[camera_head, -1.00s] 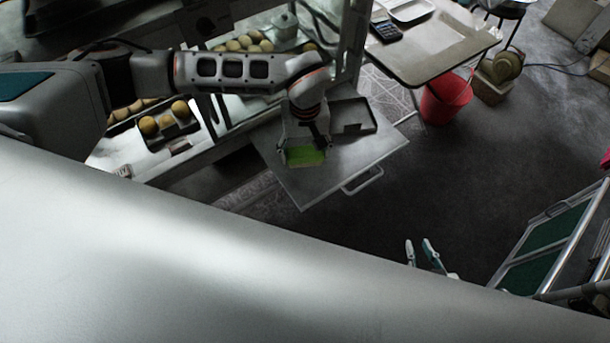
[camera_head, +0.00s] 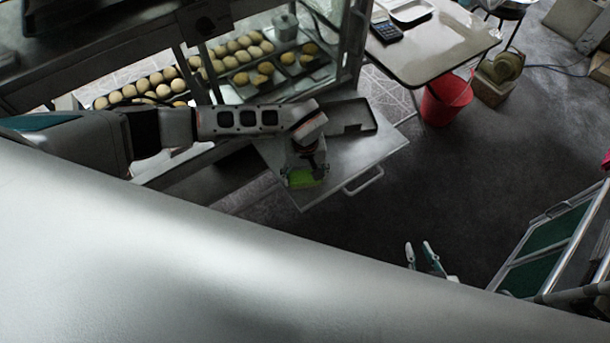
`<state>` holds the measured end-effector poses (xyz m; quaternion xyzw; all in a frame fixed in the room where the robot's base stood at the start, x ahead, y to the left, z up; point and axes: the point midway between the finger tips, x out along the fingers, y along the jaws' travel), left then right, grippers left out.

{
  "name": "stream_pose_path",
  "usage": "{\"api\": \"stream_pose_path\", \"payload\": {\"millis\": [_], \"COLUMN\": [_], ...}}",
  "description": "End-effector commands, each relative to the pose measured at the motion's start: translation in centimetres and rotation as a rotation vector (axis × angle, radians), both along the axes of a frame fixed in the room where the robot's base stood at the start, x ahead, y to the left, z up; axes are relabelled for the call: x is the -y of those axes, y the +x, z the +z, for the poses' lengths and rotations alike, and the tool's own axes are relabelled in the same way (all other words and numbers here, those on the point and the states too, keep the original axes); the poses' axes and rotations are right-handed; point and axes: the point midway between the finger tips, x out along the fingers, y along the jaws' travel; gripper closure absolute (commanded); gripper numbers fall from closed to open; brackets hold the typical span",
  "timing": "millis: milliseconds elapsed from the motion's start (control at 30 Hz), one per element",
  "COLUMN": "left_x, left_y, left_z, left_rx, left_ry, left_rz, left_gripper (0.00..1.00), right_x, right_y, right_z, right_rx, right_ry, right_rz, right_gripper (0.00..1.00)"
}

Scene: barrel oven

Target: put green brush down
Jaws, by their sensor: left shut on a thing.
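My left gripper points down and is shut on the brush. The gripper and its wrist hide part of the brush, and I cannot tell whether the brush touches the shelf. My right gripper (camera_head: 423,254) shows only its fingertips at the lower right, apart from each other, open and empty above the dark floor.
A dark shallow tray (camera_head: 350,117) lies on the shelf's back part, beside my left wrist. A glass cabinet with trays of buns (camera_head: 240,62) stands behind my left arm. A table (camera_head: 440,45) and a red bucket (camera_head: 445,98) stand to the right.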

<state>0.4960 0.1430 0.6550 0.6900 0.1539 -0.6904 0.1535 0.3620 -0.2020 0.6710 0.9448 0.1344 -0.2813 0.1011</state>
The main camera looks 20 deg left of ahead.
Motion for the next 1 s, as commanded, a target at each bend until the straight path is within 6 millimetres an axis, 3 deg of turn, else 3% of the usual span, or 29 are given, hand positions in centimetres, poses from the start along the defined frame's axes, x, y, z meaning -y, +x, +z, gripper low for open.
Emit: {"api": "stream_pose_path", "payload": {"millis": [233,267,300,333,733,867,1000], "left_x": [0.0,0.0,0.0,0.0,0.0,0.0,-0.1], "left_y": [0.0,0.0,0.0,0.0,0.0,0.2,0.3], "left_z": [-0.4,-0.3,-0.3,-0.3,0.2,1.8,4.7], "left_rx": [0.0,0.0,0.0,0.0,0.0,0.005,0.006], "left_ry": [0.001,0.001,0.001,0.001,0.0,-0.001,-0.001], "left_rz": [-0.001,-0.001,-0.001,-0.001,0.001,-0.003,-0.003], "left_gripper": [0.51,0.29,0.19,0.17,0.17,0.17,0.17], "right_x": [0.0,0.0,0.0,0.0,0.0,0.0,0.0], "right_y": [0.0,0.0,0.0,0.0,0.1,0.1,0.1], "right_z": [-0.3,-0.2,-0.2,-0.1,0.4,0.4,0.5], "right_rx": [0.0,0.0,0.0,0.001,0.004,0.004,0.004], "right_ry": [0.0,0.0,0.0,0.0,0.001,0.001,0.001], "right_rz": [0.0,0.0,0.0,0.0,0.0,0.0,0.0], "right_gripper": [0.78,0.78,0.78,0.78,0.78,0.78,0.78]}}
